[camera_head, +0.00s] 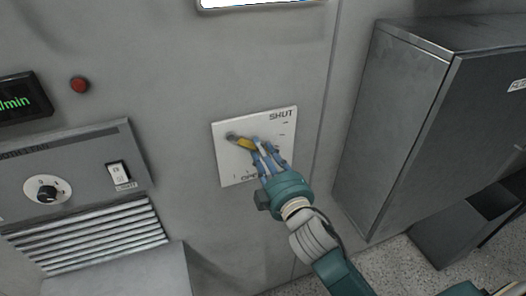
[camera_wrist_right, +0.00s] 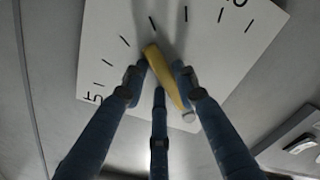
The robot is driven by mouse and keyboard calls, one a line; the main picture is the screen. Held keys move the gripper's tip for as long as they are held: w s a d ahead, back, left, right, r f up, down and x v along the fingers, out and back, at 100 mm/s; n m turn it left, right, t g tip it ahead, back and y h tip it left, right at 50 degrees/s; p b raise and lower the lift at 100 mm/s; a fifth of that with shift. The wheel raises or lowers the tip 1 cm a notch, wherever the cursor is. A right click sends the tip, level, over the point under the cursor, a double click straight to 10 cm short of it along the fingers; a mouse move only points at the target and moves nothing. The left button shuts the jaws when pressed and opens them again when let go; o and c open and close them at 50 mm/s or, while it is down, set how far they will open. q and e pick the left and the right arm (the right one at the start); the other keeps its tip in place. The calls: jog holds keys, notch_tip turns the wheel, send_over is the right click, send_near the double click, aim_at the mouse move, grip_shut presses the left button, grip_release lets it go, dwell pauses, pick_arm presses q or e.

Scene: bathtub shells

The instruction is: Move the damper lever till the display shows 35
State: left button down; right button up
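The damper plate (camera_head: 228,165) is a white square on the grey wall, marked SHUT at upper right and OPEN at lower left. The yellow damper lever (camera_head: 245,144) runs from a grey pivot down to the right. My right gripper (camera_head: 264,147) is at the lever's free end. In the right wrist view the blue fingers (camera_wrist_right: 161,70) are drawn in around the lever (camera_wrist_right: 165,75), which points up-left across the plate (camera_wrist_right: 245,75) at its tick marks. The black display (camera_head: 20,98) at far left is cut off. Only green "/min" shows, no number. My left gripper is out of view.
A red button (camera_head: 79,85) is beside the display. Below are a panel with a black knob (camera_head: 47,192), a light switch (camera_head: 118,173) and a slatted vent (camera_head: 95,235). A grey metal cabinet (camera_head: 395,130) stands to the right. The wall around the plate is clear.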

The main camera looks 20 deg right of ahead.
grip_shut()
jog(key=a+f+m, duration=0.1)
jog(key=m, duration=0.1)
jog(key=a+f+m+b, duration=0.1)
jog(key=m, duration=0.1)
jog(key=shift+a+f+b, duration=0.1)
jog(key=shift+f+b, duration=0.1)
jog(key=shift+b, duration=0.1)
jog(key=o, duration=0.6)
grip_release()
jog(key=shift+s, duration=0.15)
jog(key=s, duration=1.1)
jog(key=shift+s+d, duration=0.25)
jog(key=shift+s, duration=0.15)
